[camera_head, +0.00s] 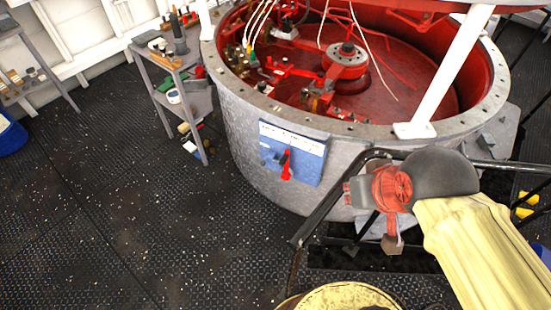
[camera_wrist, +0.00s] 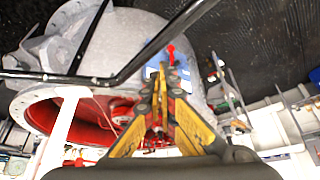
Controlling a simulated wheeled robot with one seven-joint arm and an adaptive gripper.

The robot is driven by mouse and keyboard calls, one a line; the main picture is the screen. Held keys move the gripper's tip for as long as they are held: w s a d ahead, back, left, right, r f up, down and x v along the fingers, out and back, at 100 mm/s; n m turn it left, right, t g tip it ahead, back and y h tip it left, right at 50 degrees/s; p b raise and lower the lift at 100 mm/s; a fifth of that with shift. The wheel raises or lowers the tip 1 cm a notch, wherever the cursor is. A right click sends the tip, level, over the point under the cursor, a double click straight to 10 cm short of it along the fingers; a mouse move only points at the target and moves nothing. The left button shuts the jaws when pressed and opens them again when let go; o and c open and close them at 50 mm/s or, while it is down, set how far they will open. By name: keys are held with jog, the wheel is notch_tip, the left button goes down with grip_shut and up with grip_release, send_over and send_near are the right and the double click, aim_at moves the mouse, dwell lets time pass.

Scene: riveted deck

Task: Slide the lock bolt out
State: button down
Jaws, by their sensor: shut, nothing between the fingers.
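A blue panel (camera_head: 310,165) with a white label strip is mounted on the side of the round grey drum. A red handle (camera_head: 286,168) and a small grey bolt part (camera_head: 269,158) sit on its lower left. In the wrist view the red handle (camera_wrist: 171,50) shows just beyond my fingertips, with part of the blue panel (camera_wrist: 152,70) beside them. My gripper (camera_wrist: 170,68) is shut and empty, pointing toward the panel. A gap to the handle cannot be judged there. In the head view my arm is right of the panel, and the fingers are mostly hidden.
A black railing (camera_head: 325,203) stands between my arm and the drum, and crosses the wrist view (camera_wrist: 150,48). The drum (camera_head: 240,125) is open on top with red machinery inside. A grey tool cart (camera_head: 190,100) stands left. The deck at left is clear.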

dwell(0.3)
jog(key=w+m+t, duration=0.2)
jog(key=w, duration=1.1)
jog(key=w+a+f+m+t+p, duration=0.1)
jog(key=w+a+f+m, duration=0.1)
jog(key=w+f, duration=0.45)
jog(key=w+a+f+m+t+y, duration=0.15)
jog(key=w+f, duration=0.25)
jog(key=w, duration=0.6)
jog(key=w+a+f+m+t+h+p, duration=0.1)
jog(key=w+a+f, duration=0.1)
jog(key=w+f, duration=0.5)
jog(key=w+a+f+m+t+y+p, duration=0.1)
jog(key=w+a+f+m, duration=0.15)
jog(key=f, duration=0.45)
jog(key=w+a+f+m+t+y, duration=0.1)
jog(key=w+a+f+t, duration=0.15)
jog(key=f, duration=0.55)
jog(key=s+f+m+t, duration=0.1)
jog(key=s+f, duration=0.3)
jog(key=f, duration=0.5)
jog(key=s+d+f+m+t+b, duration=0.1)
jog(key=s+f+m, duration=0.2)
jog(key=f, duration=0.6)
jog(key=shift+s+d+f+m, duration=0.2)
jog(key=shift+s+f+m, duration=0.15)
jog(key=shift+s, duration=0.8)
